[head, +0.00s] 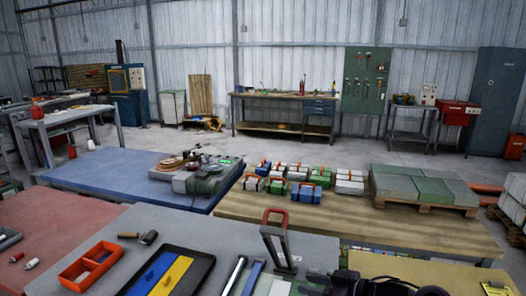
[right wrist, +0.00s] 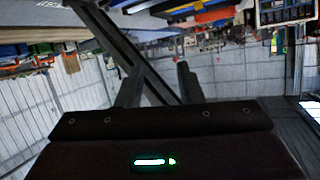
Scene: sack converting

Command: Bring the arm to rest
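My right gripper (head: 346,284) shows as a dark shape at the bottom edge of the head view, low over the near grey table (head: 330,243). Much of it is cut off by the frame. In the right wrist view my right gripper (right wrist: 158,82) has its two dark fingers standing apart, with nothing held between them. A dark beam and pale wall panels show behind the fingers. My left gripper is not in the head view.
The near table bears an orange-red bin (head: 90,266), a black tray with blue and yellow pieces (head: 207,255) and a red-handled tool (head: 275,217). Behind are a wooden table (head: 330,215) with several small cases and a blue table (head: 110,168).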

